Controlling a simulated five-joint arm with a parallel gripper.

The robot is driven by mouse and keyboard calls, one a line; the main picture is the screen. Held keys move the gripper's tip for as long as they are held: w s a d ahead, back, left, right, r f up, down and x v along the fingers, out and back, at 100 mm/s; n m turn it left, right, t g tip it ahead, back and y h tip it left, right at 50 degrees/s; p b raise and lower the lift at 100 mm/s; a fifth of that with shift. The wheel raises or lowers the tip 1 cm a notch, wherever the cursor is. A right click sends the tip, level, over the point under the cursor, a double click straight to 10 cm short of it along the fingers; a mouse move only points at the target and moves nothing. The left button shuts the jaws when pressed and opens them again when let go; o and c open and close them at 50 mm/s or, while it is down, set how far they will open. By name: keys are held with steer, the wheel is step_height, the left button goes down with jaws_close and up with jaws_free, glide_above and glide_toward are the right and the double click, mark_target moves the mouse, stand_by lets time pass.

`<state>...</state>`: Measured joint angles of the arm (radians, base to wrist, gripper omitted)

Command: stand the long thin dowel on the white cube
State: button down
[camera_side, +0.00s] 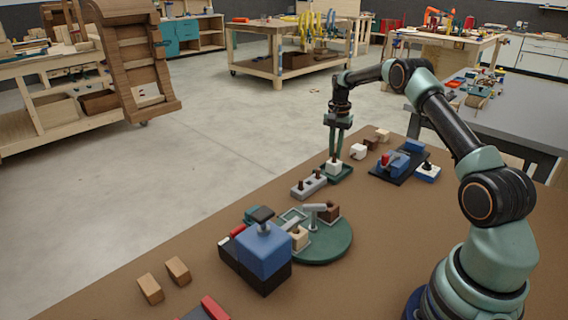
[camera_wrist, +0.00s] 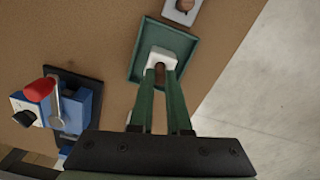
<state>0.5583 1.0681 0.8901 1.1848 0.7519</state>
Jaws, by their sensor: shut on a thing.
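A white cube (camera_side: 332,167) sits in a small dark green tray (camera_side: 343,175); in the wrist view the cube (camera_wrist: 161,54) is in the same tray (camera_wrist: 183,43). My gripper (camera_side: 334,156) points down over the cube. Its two green fingers are shut on a brown dowel (camera_wrist: 158,75), which shows between the fingertips (camera_wrist: 159,72) in the wrist view. The dowel's lower end is at the cube's top; I cannot tell whether it touches. The fingers hide much of the dowel.
A grey block (camera_side: 310,187) with brown pegs stands beside the tray. Blue clamp devices (camera_side: 405,160) are to the right. A green round turntable (camera_side: 325,245) and a blue vise (camera_side: 264,250) are nearer. Small loose blocks (camera_side: 358,151) lie behind the tray.

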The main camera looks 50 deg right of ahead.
steer(key=shift+f, duration=0.45)
steer(key=shift+c, duration=1.2)
jaws_free()
steer(key=shift+r, duration=3.45)
steer(key=shift+r, duration=0.1)
